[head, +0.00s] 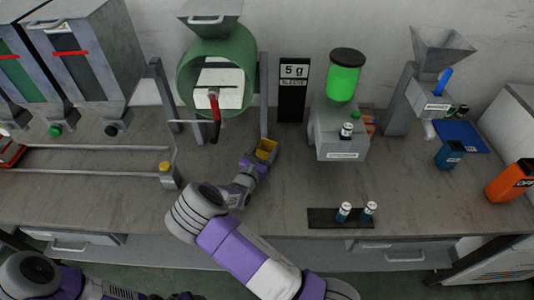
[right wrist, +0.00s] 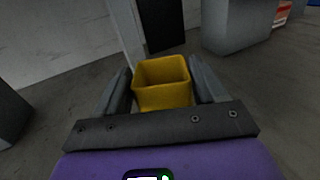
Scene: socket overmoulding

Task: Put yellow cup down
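The yellow cup (head: 266,148) is a small, square, open-topped cup near the middle of the bench, in front of the right upright of the green drum stand. My right gripper (head: 261,156) has its fingers on either side of it. In the right wrist view the yellow cup (right wrist: 162,82) sits upright between the two grey fingers of my right gripper (right wrist: 163,88), which look shut on it. Its base is hidden, so I cannot tell whether it touches the bench. My left arm shows at the bottom left of the head view; its gripper is mostly cut off.
The green drum (head: 205,75) on its stand is behind left. The "5 g" sign (head: 292,90) stands behind the cup. A grey dispenser (head: 338,132) with a green jar is to the right. A black strip (head: 322,218) holds two small vials at the front. Bench between is clear.

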